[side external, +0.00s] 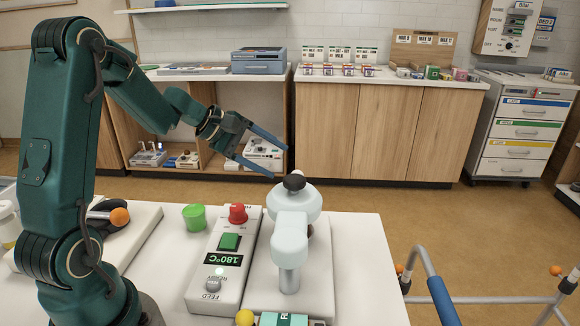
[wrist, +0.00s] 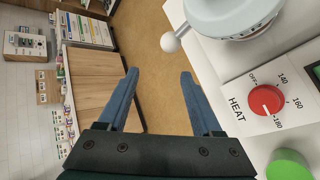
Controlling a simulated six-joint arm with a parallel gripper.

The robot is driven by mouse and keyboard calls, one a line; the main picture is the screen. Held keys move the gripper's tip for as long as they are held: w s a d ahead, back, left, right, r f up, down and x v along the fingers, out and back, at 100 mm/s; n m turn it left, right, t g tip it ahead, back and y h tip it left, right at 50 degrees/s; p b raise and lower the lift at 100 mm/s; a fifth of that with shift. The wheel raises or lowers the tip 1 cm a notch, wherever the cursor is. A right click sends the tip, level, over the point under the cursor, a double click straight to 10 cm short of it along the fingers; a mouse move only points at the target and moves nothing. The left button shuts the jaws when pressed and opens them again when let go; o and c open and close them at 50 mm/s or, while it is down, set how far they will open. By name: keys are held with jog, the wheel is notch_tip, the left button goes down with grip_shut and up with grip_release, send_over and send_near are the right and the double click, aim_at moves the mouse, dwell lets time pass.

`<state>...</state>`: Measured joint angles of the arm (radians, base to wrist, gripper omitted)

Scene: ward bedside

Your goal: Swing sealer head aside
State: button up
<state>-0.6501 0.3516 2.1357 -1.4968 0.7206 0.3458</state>
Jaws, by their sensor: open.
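The sealer head (side external: 292,202) is a pale, rounded arm with a round disc on a post, standing on a white base (side external: 260,285). A dark knob (side external: 294,182) is on its far end. In the wrist view the head (wrist: 235,15) shows at the top right, with a white ball handle (wrist: 170,42) sticking out to its left. My gripper (side external: 277,162) is open and empty, above and just beyond the far end of the head. In the wrist view its blue fingers (wrist: 160,74) are spread, apart from the ball, with floor between them.
A control box (side external: 228,262) reading 180°C, with a red heat dial (side external: 238,214), stands left of the sealer. A walker frame (side external: 440,300) is at the right. Open floor lies beyond the table.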

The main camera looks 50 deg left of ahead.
jog(key=w+d+f+t+h, duration=0.1)
jog(key=h, duration=0.1)
jog(key=d+f+h, duration=0.1)
jog(key=d+h, duration=0.1)
jog(key=w+d+f+m+t+h, duration=0.1)
jog(key=h, duration=0.1)
jog(key=shift+w+d+f+t, duration=0.3)
jog(key=shift+f, duration=0.05)
jog(key=shift+x, duration=2.05)
grip_shut()
